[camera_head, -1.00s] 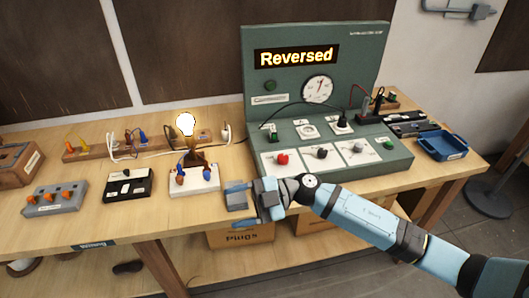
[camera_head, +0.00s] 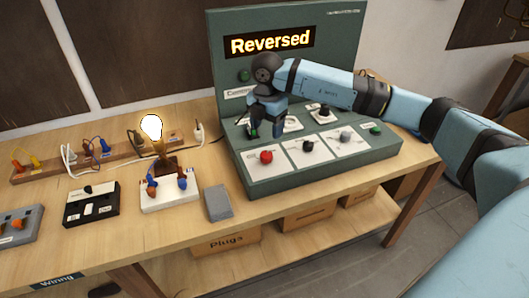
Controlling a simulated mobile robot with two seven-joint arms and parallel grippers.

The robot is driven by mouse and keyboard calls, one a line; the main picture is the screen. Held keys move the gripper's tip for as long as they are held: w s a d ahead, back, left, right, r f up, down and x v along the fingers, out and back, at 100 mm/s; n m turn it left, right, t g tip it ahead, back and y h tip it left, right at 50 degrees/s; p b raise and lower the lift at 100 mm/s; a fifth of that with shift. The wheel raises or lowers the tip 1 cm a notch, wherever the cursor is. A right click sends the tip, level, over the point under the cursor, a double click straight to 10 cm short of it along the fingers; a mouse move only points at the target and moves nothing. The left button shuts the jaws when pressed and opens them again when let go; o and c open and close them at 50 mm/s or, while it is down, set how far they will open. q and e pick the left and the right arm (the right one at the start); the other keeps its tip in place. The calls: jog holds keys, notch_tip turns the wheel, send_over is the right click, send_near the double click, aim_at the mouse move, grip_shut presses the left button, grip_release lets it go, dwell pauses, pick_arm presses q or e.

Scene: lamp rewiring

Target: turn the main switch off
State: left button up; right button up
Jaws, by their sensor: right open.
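The green console (camera_head: 330,183) stands on the bench with a lit sign (camera_head: 269,41) reading "Reversed". Its sloped front carries a red knob (camera_head: 266,157), a black knob (camera_head: 308,146), a grey knob (camera_head: 345,136) and a green knob (camera_head: 375,130). I cannot read which control is the main switch. My right gripper (camera_head: 266,132) is open, pointing down over the console's left upper part, behind the red knob. Its fingers are around or just above a small control there, mostly hidden; I cannot tell if they touch it. My left gripper is out of view.
A lit bulb (camera_head: 151,127) stands on a white wiring base (camera_head: 170,197) left of the console. A grey block (camera_head: 218,203) lies near the console's front left corner. A black box (camera_head: 91,204) and a plug rack (camera_head: 95,158) are further left.

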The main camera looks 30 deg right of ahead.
aim_at(266, 154)
notch_tip(266, 154, down, 10)
jog(key=shift+f+p, duration=0.15)
jog(key=shift+p, duration=0.25)
jog(key=c, duration=0.9)
